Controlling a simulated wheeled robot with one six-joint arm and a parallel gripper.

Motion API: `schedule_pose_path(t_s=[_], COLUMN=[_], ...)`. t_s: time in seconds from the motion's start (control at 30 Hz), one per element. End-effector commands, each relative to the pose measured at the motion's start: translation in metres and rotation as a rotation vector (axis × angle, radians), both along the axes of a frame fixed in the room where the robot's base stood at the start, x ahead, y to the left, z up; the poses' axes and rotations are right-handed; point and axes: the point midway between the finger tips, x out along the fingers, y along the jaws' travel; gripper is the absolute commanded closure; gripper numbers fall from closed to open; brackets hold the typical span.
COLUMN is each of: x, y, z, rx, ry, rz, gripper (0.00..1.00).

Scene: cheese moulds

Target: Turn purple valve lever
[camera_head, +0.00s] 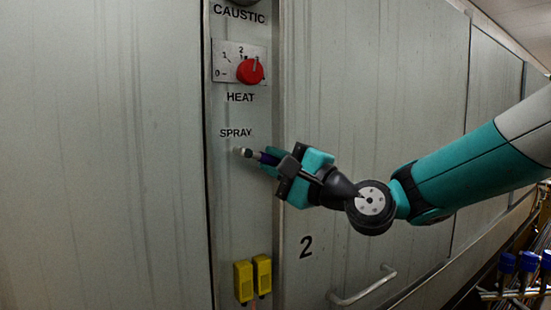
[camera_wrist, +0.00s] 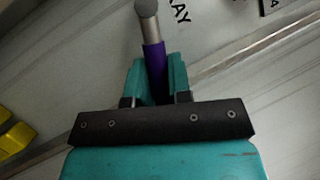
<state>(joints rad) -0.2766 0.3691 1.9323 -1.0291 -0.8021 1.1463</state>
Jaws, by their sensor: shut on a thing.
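The purple valve lever (camera_wrist: 154,68) shows in the wrist view, with a purple sleeve and a metal stem ending in a round grey cap. In the head view the lever (camera_head: 263,157) sits on the narrow panel just below the SPRAY label, its purple part mostly covered by my gripper. My gripper (camera_head: 273,163) reaches in from the right and is shut on the lever. In the wrist view the teal fingers of my gripper (camera_wrist: 157,77) stand on both sides of the purple sleeve.
A red HEAT knob (camera_head: 250,71) on a numbered plate is above the lever. Yellow boxes (camera_head: 243,281) are low on the panel. A metal door handle (camera_head: 362,287) is at lower right. Blue-capped items (camera_head: 506,263) stand at the right edge. The wall left of the panel is bare.

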Motion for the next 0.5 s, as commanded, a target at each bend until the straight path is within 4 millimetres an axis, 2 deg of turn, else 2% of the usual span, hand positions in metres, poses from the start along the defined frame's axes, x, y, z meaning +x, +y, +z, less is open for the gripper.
schedule_pose_path(t_s=[0.2,0.47,0.5], x=[-0.0022,-0.0022,-0.0023], y=[0.0034,0.0032,0.0033], z=[-0.0098,-0.0101,-0.0101], rx=[0.142,0.147,0.147], ry=[0.099,0.102,0.102], rz=[0.001,0.001,0.001], gripper=[1.00,1.00,0.77])
